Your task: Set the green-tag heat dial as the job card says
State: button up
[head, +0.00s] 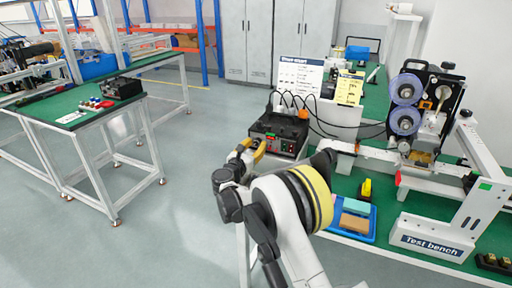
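My arm hides part of the area below. A yellow card (349,88) stands behind the box, its text too small to read. A white sheet (300,77) with a dark heading stands left of it.
A machine with two purple-grey reels (406,105) stands on the right. A blue tray (349,223) with blocks lies on the green bench near a "Test bench" sign (432,246). A side table (72,119) stands left; the floor between is clear.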

grip_shut()
jog(key=shift+m, duration=0.3)
jog(key=m, duration=0.4)
jog(key=shift+m, duration=0.3)
jog(key=m, duration=0.5)
jog(key=shift+p, duration=0.3)
jog(key=m, duration=0.6)
jog(key=shift+r+m, duration=0.1)
jog(key=shift+m, duration=0.2)
jog(key=m, duration=0.6)
jog(key=shift+a+m, duration=0.1)
jog(key=shift+m, duration=0.3)
jog(key=shift+r, duration=0.1)
